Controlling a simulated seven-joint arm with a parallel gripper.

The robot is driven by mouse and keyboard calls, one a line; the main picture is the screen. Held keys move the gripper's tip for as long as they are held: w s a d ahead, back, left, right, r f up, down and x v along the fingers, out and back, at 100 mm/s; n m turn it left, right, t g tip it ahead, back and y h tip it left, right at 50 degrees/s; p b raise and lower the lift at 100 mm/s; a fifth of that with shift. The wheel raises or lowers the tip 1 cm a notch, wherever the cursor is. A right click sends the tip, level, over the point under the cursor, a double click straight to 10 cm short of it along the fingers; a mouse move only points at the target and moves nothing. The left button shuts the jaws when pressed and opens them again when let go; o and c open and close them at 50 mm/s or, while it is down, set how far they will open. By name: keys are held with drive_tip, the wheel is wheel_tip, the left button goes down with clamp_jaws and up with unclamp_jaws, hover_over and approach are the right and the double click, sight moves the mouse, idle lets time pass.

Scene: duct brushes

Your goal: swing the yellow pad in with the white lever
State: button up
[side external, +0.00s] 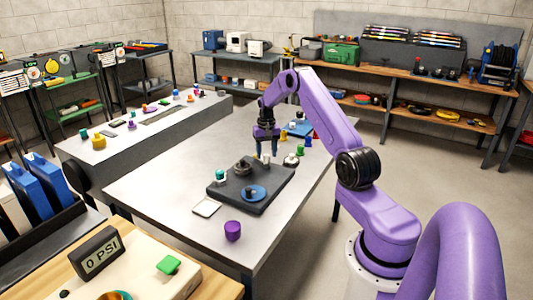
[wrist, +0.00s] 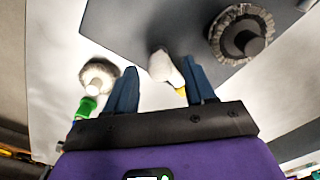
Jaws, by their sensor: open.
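My gripper (side external: 267,153) is open, pointing down over the back edge of the dark board (side external: 218,193). In the wrist view its two blue fingers (wrist: 159,66) stand apart. A white piece, seemingly the white lever (wrist: 161,66), lies between the fingertips at the board's edge; contact cannot be told. A small yellow part (wrist: 181,90), perhaps the yellow pad, shows by the right finger, mostly hidden. A dark round brush (wrist: 225,28) sits on the board to the right; it also shows in the side view (side external: 242,168).
A blue disc (side external: 253,194) and a teal-and-white piece (side external: 220,175) are on the board. A pale-topped brush (wrist: 98,76) stands off the board, left of the fingers. Green, yellow and red pieces line the table's right edge. A purple cup (side external: 232,231) stands in front.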

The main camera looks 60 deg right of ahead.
drive_tip(key=shift+f, duration=0.3)
clamp_jaws()
